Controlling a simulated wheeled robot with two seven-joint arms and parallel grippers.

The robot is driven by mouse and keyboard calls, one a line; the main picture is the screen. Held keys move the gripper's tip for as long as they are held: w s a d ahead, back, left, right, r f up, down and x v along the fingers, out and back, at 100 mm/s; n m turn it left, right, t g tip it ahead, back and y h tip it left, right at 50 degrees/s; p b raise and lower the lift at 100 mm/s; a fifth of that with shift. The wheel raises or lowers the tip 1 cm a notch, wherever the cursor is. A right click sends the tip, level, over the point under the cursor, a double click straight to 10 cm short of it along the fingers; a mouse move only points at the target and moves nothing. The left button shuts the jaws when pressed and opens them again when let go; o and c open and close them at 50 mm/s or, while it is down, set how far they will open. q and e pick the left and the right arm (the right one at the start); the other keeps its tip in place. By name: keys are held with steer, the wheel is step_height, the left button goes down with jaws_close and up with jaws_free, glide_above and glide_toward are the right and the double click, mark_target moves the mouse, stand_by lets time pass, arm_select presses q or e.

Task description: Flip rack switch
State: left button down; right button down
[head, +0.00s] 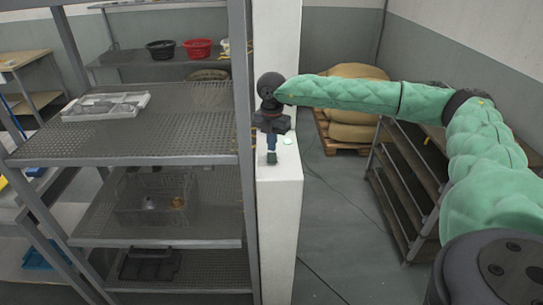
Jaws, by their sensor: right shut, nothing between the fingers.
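The metal rack (150,160) with perforated shelves stands at the left and middle. Right against its right side is a white upright box or pillar (280,215). A small pale green round spot (288,141), perhaps a light or switch part, shows on the white surface. My right gripper (271,158) points down in front of the white surface, just left of and below the green spot. It is shut and empty. I cannot tell whether its fingertips touch the surface. No switch lever is clearly visible; the gripper may hide it. My left gripper is out of view.
A grey tray (106,106) lies on the upper shelf and a clear bin (155,200) on the middle one. Black and red bowls (197,48) stand behind. Sacks (352,100) on a pallet and a low shelf unit (405,190) stand right. Floor between is clear except a cable.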

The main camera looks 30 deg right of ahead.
mark_target(272, 154)
steer(key=shift+r+p, duration=0.6)
steer(key=shift+r, duration=2.15)
steer(key=shift+f, duration=0.1)
